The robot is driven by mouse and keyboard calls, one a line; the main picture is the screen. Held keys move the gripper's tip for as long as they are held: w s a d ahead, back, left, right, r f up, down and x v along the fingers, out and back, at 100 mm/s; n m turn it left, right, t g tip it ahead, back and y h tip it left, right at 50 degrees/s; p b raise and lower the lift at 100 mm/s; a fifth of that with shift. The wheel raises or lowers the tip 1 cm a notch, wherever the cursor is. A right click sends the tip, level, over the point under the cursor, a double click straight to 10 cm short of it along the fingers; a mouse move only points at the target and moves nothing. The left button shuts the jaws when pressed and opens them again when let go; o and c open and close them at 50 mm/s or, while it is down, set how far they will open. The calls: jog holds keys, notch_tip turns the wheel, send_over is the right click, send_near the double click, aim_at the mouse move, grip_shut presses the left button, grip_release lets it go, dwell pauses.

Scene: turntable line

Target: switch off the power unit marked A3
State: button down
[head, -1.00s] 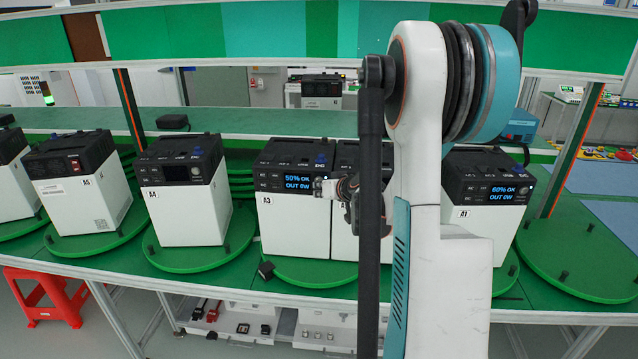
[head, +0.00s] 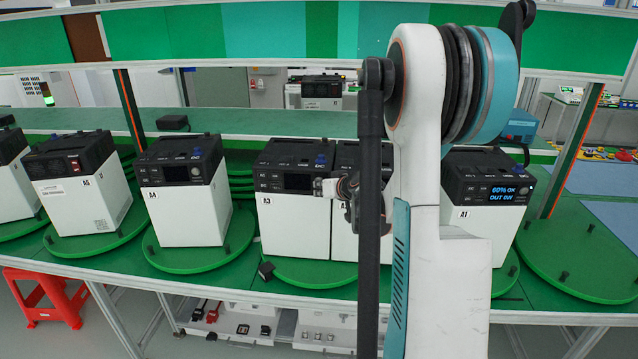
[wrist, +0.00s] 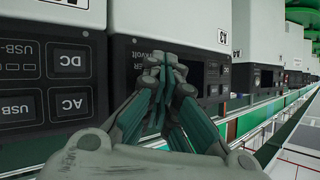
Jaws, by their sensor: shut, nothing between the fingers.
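The power unit marked A3 (head: 285,225) is a white box with a black top and front panel, standing upright on a green round plate. Its screen (head: 298,182) is dark. My gripper (head: 322,187) is shut and empty at the right part of A3's front panel. In the wrist view, which is upside down, the closed fingertips (wrist: 167,68) are close against A3's black panel (wrist: 130,60), covering part of it. I cannot tell whether they touch it, and the spot behind them is hidden.
Unit A2 (head: 345,225) stands close to the right of A3, mostly behind my arm. Unit A1 (head: 478,215) has a lit screen reading 60% OK, OUT 0W.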

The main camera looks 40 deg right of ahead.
dwell(0.4)
jog(key=shift+s+a, duration=0.5)
jog(key=shift+a, duration=0.05)
jog(key=s+a+b, duration=0.1)
jog(key=s+a, duration=0.2)
jog(key=shift+s+a, duration=0.1)
jog(key=shift+a, duration=0.3)
dwell(0.9)
